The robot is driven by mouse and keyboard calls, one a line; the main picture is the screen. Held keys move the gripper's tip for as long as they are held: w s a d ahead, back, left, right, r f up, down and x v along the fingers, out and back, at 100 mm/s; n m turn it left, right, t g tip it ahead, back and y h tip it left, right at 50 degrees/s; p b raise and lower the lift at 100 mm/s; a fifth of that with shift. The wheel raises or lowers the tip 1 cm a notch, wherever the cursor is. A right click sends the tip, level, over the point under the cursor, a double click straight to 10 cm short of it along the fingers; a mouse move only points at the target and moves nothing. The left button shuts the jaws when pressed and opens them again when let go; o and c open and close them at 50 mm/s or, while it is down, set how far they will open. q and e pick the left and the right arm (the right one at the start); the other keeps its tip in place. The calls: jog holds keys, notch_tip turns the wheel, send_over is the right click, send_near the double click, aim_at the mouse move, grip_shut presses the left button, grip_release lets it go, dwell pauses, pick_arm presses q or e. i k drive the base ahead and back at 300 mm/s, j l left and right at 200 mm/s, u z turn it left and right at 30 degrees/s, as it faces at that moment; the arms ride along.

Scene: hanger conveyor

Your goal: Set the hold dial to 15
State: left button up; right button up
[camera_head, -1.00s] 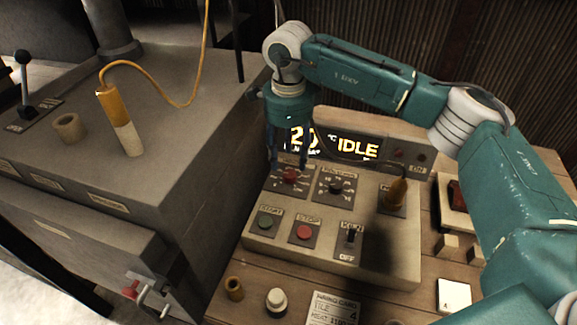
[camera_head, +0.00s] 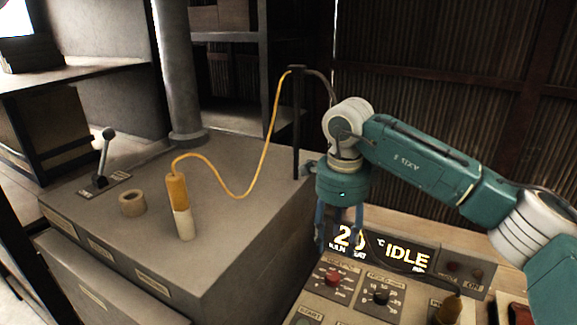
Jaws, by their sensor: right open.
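The control panel (camera_head: 408,279) is at the bottom right, its lower part cut off by the frame. It has a dial with a red knob (camera_head: 332,278) and, to its right, a dial with a black knob (camera_head: 380,297) ringed by numbers. Their labels are too small to read surely, so I cannot tell which is the hold dial. My right gripper (camera_head: 339,232) points down, open and empty, in front of the display's left end and above the red knob in the picture. The display (camera_head: 405,255) reads IDLE, with a partly hidden number. My left gripper is out of view.
A grey metal cabinet (camera_head: 130,235) stands left of the panel. On it are a yellow-and-white handle (camera_head: 180,208) on a yellow cable, a tan ring (camera_head: 132,203) and a lever (camera_head: 104,158). A brown-tipped handle (camera_head: 449,309) stands at the panel's right.

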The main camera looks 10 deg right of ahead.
aim_at(381, 296)
jog(key=k+j, duration=0.2)
jog(key=k, duration=0.3)
jog(key=k+j, duration=0.2)
jog(key=k, duration=0.25)
jog(key=k+j, duration=0.2)
jog(key=k, duration=0.3)
